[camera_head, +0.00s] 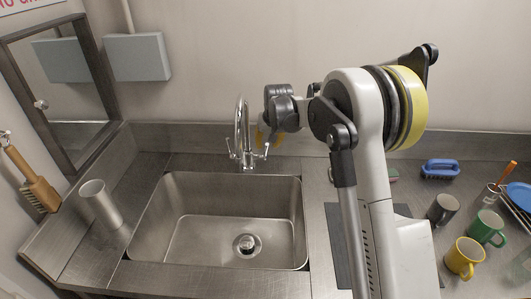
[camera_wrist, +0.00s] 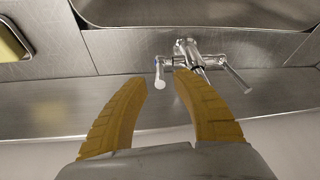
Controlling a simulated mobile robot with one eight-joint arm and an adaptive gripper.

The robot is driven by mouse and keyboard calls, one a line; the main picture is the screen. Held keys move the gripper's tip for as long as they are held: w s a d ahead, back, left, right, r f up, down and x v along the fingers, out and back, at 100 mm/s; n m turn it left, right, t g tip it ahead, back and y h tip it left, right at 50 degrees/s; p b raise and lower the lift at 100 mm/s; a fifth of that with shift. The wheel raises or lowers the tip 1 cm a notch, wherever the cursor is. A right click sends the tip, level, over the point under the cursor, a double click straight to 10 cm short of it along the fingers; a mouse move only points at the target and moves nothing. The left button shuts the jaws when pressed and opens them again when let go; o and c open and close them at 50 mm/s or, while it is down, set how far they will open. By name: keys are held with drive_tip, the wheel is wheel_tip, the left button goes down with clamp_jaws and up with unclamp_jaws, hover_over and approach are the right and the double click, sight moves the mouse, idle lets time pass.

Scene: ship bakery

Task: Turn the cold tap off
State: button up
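The chrome tap (camera_head: 242,130) stands behind the sink, with a lever on each side. It also shows in the wrist view (camera_wrist: 187,50). The lever on the tap's right in the head view (camera_head: 265,151) appears left of the spout in the wrist view (camera_wrist: 159,74), with a small bluish mark near its top. The other lever (camera_wrist: 238,80) points outward. My gripper (camera_wrist: 160,77) is open, its yellow fingers spread, with the bluish-marked lever between the tips in the picture; I cannot tell if they touch. In the head view, my gripper (camera_head: 268,136) is partly hidden behind my wrist. No water stream is clearly visible.
The steel sink (camera_head: 170,215) is empty. A metal cup (camera_head: 100,203) stands on its left, and a wooden brush (camera_head: 35,185) hangs on the left wall. Mugs (camera_head: 465,257) and a blue brush (camera_head: 440,168) are on the right counter. The wall is close behind the tap.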

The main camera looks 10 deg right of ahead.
sight(266, 150)
drive_tip(key=b+x, duration=0.1)
drive_tip(key=x, duration=0.4)
drive_tip(key=shift+f, duration=0.15)
